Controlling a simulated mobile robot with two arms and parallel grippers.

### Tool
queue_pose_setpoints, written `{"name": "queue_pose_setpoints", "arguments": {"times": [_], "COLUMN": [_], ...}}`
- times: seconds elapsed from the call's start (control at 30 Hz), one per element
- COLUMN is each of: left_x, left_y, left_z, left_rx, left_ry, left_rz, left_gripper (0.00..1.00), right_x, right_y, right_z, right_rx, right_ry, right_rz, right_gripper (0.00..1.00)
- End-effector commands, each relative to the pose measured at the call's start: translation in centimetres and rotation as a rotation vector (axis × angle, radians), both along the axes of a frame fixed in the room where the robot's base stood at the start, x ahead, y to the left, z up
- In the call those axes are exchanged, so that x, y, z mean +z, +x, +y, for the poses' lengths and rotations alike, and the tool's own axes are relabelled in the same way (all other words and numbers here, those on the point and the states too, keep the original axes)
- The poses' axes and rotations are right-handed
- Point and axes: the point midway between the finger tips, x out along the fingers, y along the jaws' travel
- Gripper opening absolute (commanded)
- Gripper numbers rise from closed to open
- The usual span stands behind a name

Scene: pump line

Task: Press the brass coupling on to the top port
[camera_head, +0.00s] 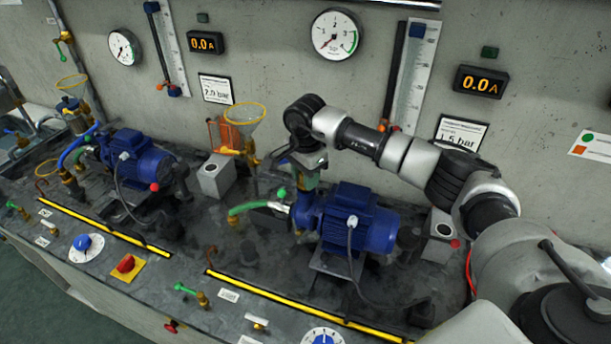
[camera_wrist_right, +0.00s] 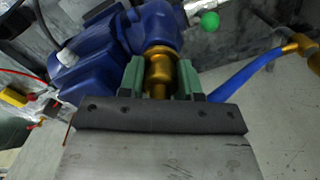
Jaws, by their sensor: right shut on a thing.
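The brass coupling (camera_wrist_right: 159,78) sits between the green-faced fingers of my right gripper (camera_wrist_right: 160,84) in the right wrist view. The gripper is shut on it. The coupling's far end is against or very close to the blue pump body (camera_wrist_right: 150,32); the top port is hidden behind it, so I cannot tell how far it is seated. In the head view my right gripper (camera_head: 307,178) points down over the top of the right-hand blue pump (camera_head: 358,222), and the coupling is hidden there. My left gripper is not in view.
A blue hose (camera_wrist_right: 245,73) runs from beside the gripper to a brass fitting (camera_wrist_right: 297,43). A second pump (camera_head: 140,157) stands at left.

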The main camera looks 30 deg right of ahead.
Motion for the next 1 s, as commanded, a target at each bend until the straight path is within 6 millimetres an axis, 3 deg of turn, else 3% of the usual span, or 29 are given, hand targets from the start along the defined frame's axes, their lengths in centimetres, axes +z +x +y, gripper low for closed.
{"name": "queue_pose_setpoints", "arguments": {"times": [1.0], "left_x": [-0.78], "left_y": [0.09], "left_z": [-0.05], "left_rx": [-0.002], "left_ry": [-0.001], "left_rz": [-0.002], "left_gripper": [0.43], "right_x": [-0.70], "right_y": [0.00], "right_z": [-0.02], "right_rx": [0.000], "right_ry": [0.000], "right_rz": [0.000], "right_gripper": [0.12]}}
